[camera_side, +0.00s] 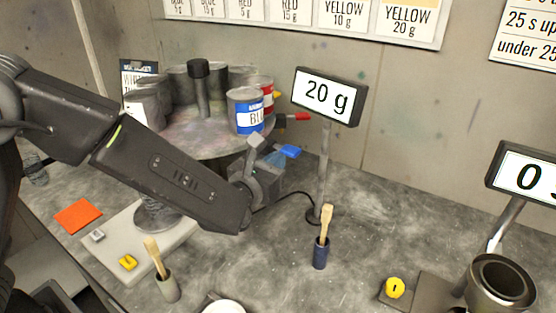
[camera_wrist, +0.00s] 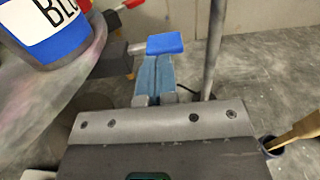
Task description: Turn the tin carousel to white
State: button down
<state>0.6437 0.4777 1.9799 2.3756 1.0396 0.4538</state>
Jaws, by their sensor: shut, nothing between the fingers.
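The tin carousel (camera_side: 200,138) is a round, paint-smeared turntable with a dark central post (camera_side: 199,85) and several tins around its rim. The blue tin (camera_side: 246,112) faces front right, with its blue tap lever (camera_side: 291,151) sticking out to the right. The red tin (camera_side: 267,90) is behind it, with a red lever (camera_side: 298,116). A grey tin with a pale label (camera_side: 146,107) stands at the left. My gripper (camera_side: 274,163) is shut and empty beside the carousel's right rim, close to the blue lever. In the wrist view its fingers (camera_wrist: 153,77) appear just below the blue lever (camera_wrist: 165,44); contact is unclear.
A display reading 20 g (camera_side: 327,97) stands on a pole (camera_side: 323,170) just right of my gripper. A sign reading WH (camera_side: 138,75) is behind the carousel. Brushes in holders (camera_side: 320,252), a yellow button (camera_side: 395,288) and a metal cup (camera_side: 501,285) stand nearer the front.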

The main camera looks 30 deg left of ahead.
jog(key=shift+w, duration=0.5)
